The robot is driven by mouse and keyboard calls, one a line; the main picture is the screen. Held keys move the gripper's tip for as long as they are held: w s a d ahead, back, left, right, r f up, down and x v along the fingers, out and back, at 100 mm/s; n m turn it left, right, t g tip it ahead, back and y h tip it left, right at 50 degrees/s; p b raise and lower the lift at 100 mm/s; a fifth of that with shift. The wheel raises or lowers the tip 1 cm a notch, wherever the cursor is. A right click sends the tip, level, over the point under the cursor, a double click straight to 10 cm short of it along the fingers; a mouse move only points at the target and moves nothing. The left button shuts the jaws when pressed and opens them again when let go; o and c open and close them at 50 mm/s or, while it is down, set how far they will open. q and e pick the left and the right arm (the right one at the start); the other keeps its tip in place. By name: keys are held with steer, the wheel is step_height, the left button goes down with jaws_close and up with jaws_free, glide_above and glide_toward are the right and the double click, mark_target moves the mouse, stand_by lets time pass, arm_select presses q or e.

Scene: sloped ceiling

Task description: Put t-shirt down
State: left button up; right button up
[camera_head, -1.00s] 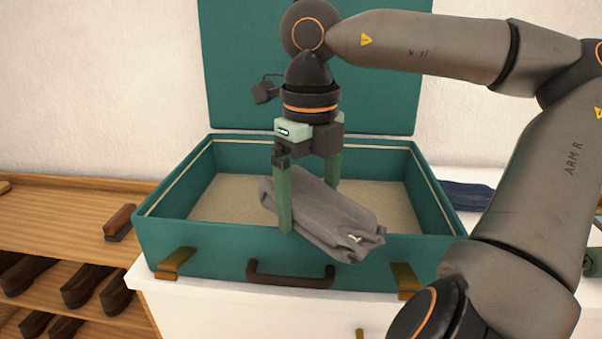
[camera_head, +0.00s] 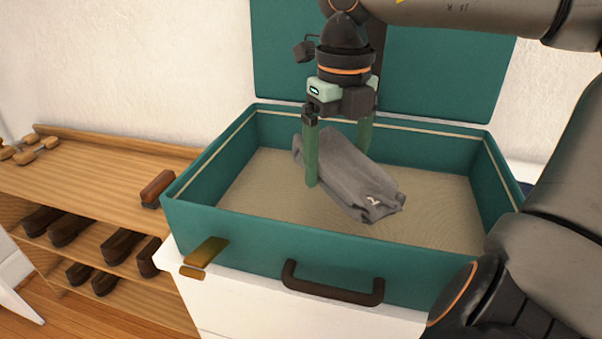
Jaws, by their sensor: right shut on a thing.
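A folded grey t-shirt (camera_head: 356,182) with a small white mark is held between the fingers of my right gripper (camera_head: 338,165). The gripper points straight down and is shut on the shirt. Shirt and fingertips are over the inside of an open teal suitcase (camera_head: 245,232). Whether the shirt touches the suitcase's beige floor (camera_head: 262,190) I cannot tell. My left gripper is not in view.
The suitcase lid (camera_head: 440,75) stands open behind, and its front wall has a dark handle (camera_head: 332,288). The suitcase stands on a white cabinet (camera_head: 250,310). A wooden shoe rack (camera_head: 90,172) with brushes and several dark shoes is at left. The suitcase floor around the shirt looks bare.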

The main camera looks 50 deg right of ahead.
steer(key=w+f, duration=0.1)
steer(key=w, duration=0.1)
steer(key=w+f, duration=0.2)
steer(key=w, duration=0.1)
steer(key=shift+w+d, duration=0.15)
steer(key=shift+w, duration=0.15)
glide_above(291, 205)
steer(key=f, duration=0.4)
steer(key=shift+s+f, duration=0.2)
steer(key=shift+f, duration=0.05)
steer(key=shift+w+f, duration=0.25)
steer(key=shift+f, duration=0.15)
steer(key=shift+f+b, duration=0.4)
steer(key=shift+f, duration=1.1)
steer(key=shift+f+b, duration=0.25)
steer(key=shift+b, duration=0.1)
steer(key=o, duration=1.2)
steer(key=shift+r, duration=0.1)
steer(key=shift+c, duration=0.2)
